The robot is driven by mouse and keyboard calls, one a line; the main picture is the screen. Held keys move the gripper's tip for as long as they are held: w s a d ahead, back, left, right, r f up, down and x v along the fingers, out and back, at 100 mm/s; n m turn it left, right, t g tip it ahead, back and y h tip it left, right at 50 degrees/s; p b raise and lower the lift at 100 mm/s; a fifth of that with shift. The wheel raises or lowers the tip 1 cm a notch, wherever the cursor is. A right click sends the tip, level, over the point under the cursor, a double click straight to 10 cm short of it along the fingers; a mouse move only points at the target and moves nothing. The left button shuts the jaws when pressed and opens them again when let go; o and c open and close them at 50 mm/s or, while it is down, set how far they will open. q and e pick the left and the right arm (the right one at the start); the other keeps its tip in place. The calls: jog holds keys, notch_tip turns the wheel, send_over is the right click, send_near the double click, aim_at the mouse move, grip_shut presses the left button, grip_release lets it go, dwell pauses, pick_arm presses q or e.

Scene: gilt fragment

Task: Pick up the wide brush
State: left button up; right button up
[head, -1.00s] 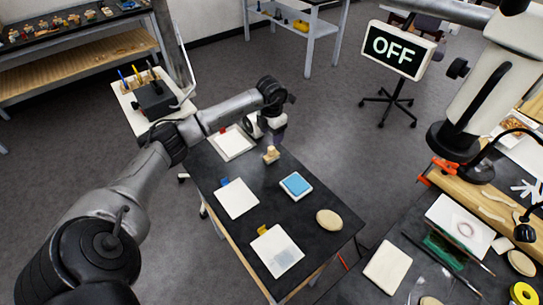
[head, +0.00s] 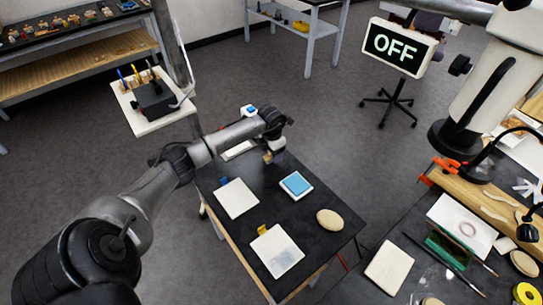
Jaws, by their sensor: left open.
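A small pale wooden piece (head: 267,157), which looks like the wide brush, is at the far end of the dark table; its lower part and bristles are hard to make out. My left gripper (head: 274,154) is right at it, pointing down, and partly covers it. The jaws are open; I cannot tell whether the piece lies between the fingers or just beside them. My right gripper is not in view.
The dark table (head: 312,246) also holds white pads, a blue-topped pad (head: 296,185) and an oval tan piece (head: 329,220). A cluttered bench is at right, under a white and black instrument (head: 485,95).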

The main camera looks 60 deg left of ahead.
pick_arm(q)
jog(key=shift+f, duration=0.5)
jog(key=shift+c, duration=0.3)
jog(key=c, duration=1)
jog(key=shift+r, duration=0.1)
jog(key=shift+r, duration=0.1)
notch_tip(320, 180, up, 4)
jog(key=shift+a+r, duration=0.1)
jog(key=w+d+r, duration=0.1)
jog(key=d+r, duration=0.1)
jog(key=d, duration=0.1)
jog(key=w+d+r+p, duration=0.1)
jog(key=d+r, duration=0.1)
jog(key=d, duration=0.2)
jog(key=w+d+r, duration=0.1)
jog(key=d+r, duration=0.1)
jog(key=d, duration=0.2)
jog(key=shift+w+d+r, duration=0.1)
jog(key=shift+w+r, duration=0.2)
jog(key=shift+w, duration=0.05)
